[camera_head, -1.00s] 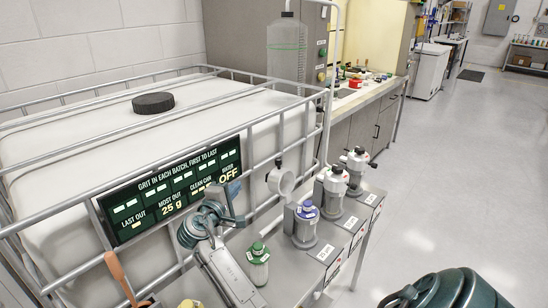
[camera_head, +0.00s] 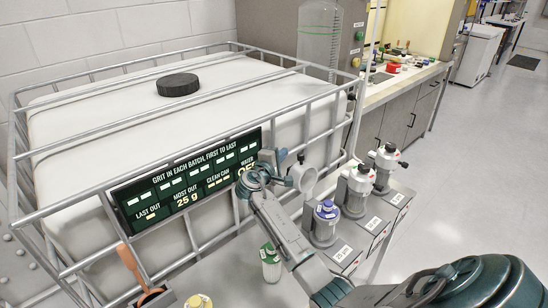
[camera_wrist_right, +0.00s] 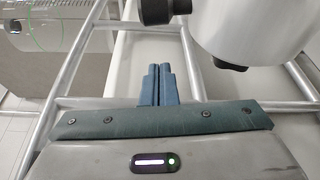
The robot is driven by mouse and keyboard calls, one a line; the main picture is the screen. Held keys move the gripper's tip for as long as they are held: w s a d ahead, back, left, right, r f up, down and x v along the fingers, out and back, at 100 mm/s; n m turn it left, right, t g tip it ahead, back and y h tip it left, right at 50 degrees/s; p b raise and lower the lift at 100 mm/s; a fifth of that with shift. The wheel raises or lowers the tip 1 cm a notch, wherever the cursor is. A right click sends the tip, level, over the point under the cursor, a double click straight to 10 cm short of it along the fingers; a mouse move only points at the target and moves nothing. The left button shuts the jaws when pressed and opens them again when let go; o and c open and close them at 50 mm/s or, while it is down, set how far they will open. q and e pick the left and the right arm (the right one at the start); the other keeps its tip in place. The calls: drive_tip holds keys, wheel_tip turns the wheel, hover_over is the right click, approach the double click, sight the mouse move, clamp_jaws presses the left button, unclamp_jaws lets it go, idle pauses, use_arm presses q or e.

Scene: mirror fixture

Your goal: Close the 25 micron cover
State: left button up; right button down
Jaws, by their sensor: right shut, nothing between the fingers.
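Three grey stations stand in a row in the head view. The front one, whose small label seems to read 25 µm (camera_head: 343,254), holds a clear bottle with a purple-blue cap (camera_head: 325,211). A whitish round cover (camera_head: 303,177) with a dark knob is raised above and behind that bottle, apparently the 25 micron cover standing open. My right gripper (camera_head: 280,158) is just left of this cover, shut and empty. In the right wrist view its blue fingers (camera_wrist_right: 164,84) are together, and a large pale cylinder (camera_wrist_right: 255,28) with black parts is close at upper right. My left gripper is not in view.
A caged white tank (camera_head: 110,130) with a display board (camera_head: 188,184) is on the left. A green-capped bottle (camera_head: 270,262) stands below my right arm. Open floor lies to the right.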

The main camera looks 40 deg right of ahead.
drive_tip(key=s+p, duration=0.1)
drive_tip(key=s, duration=0.1)
drive_tip(key=s+r+p, duration=0.1)
drive_tip(key=s, duration=0.1)
drive_tip(key=shift+r, duration=0.1)
drive_tip(key=shift+w+d+f, duration=0.1)
drive_tip(key=shift+d+f, duration=0.05)
drive_tip(key=shift+f, duration=0.1)
